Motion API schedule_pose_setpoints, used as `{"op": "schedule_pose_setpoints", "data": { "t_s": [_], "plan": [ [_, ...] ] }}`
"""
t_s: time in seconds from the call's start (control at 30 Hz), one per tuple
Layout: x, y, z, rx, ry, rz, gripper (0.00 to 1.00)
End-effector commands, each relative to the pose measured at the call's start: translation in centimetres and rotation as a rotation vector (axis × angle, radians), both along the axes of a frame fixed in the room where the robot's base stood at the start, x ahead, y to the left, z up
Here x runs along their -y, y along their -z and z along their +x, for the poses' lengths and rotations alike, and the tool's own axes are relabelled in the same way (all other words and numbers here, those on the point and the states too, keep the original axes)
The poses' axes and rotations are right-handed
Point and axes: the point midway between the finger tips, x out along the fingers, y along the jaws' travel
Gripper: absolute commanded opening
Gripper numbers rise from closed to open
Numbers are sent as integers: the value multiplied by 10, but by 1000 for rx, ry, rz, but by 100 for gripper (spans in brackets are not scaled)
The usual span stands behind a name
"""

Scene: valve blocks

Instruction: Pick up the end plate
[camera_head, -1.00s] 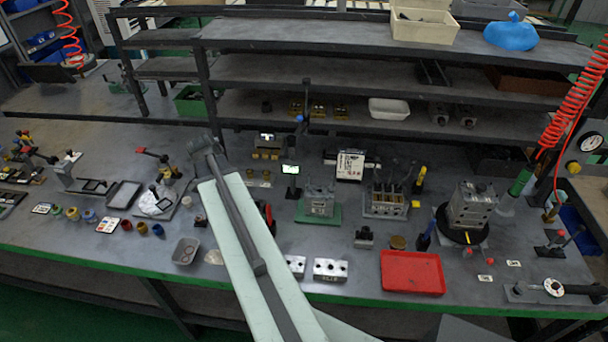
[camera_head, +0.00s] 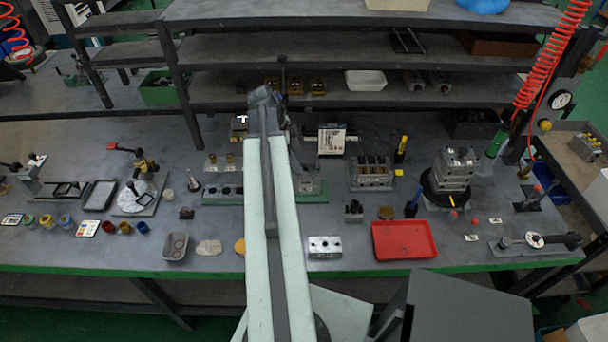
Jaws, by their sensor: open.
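I cannot tell for certain which part is the end plate. My gripper (camera_head: 264,97) is at the far end of my pale arm, over the back of the bench by the lower shelf. It is open, with nothing visible in it, though its fingers are small and unclear. It is well beyond the silver block and apart from it. My arm hides a strip of the bench.
A red tray (camera_head: 404,240) lies right of the silver block. A valve stack (camera_head: 453,172) stands on a black round base (camera_head: 432,192). A grey dish (camera_head: 176,246) is at the left. Shelves (camera_head: 330,48) rise behind. The bench's front edge (camera_head: 100,268) is green.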

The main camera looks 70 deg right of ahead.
Motion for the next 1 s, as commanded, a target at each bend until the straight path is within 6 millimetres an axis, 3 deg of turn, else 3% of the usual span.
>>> {"op": "schedule_pose_setpoints", "data": {
  "t_s": [0.03,0.23,0.5,0.73,0.77,1.0],
  "plan": [
    [1,11,-2,0,0,0,78],
    [1,16,-4,0,-1,0,78],
    [7,57,-21,0,-2,1,78],
    [8,54,-22,0,-3,0,78],
    [8,54,-22,0,-4,1,75],
    [8,54,-22,0,-4,0,9]
  ]
}}
